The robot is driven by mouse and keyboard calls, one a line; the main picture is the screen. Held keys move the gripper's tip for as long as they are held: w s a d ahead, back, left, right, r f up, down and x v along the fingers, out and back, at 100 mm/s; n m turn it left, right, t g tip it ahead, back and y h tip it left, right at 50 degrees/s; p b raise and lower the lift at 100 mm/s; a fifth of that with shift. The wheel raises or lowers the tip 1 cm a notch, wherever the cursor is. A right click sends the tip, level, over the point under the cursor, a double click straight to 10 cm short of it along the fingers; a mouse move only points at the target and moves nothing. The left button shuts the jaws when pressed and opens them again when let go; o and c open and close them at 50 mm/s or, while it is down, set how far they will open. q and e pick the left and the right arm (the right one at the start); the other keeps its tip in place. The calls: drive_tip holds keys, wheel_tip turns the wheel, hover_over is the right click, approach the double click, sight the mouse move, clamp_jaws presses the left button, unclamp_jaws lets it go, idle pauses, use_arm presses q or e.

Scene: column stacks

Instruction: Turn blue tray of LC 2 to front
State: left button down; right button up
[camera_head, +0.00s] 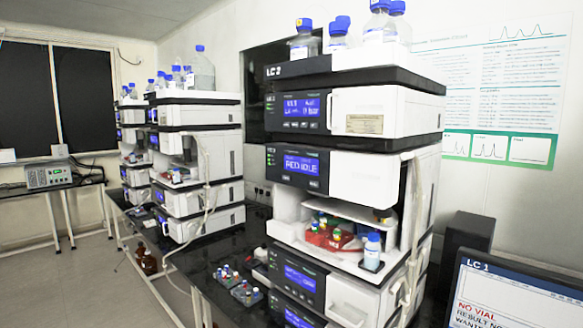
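The LC 2 stack (350,140) stands at centre right, with "LC 2" on its top unit. Its open bay shows a red tray (320,237) at the front left, holding vials with coloured caps. A white plate (345,211) is above the tray and covers part of the bay. A small blue-capped bottle (372,251) stands at the bay's front right. I cannot make out a blue tray in the bay; the space behind the red tray is hidden. Neither of my grippers is in view.
Two small vial racks (246,293) sit on the dark bench left of the stack. Bottles (305,42) stand on top of LC 2. More stacks (195,165) stand at left. A monitor (515,295) marked LC 1 is at lower right, before a black box (468,245).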

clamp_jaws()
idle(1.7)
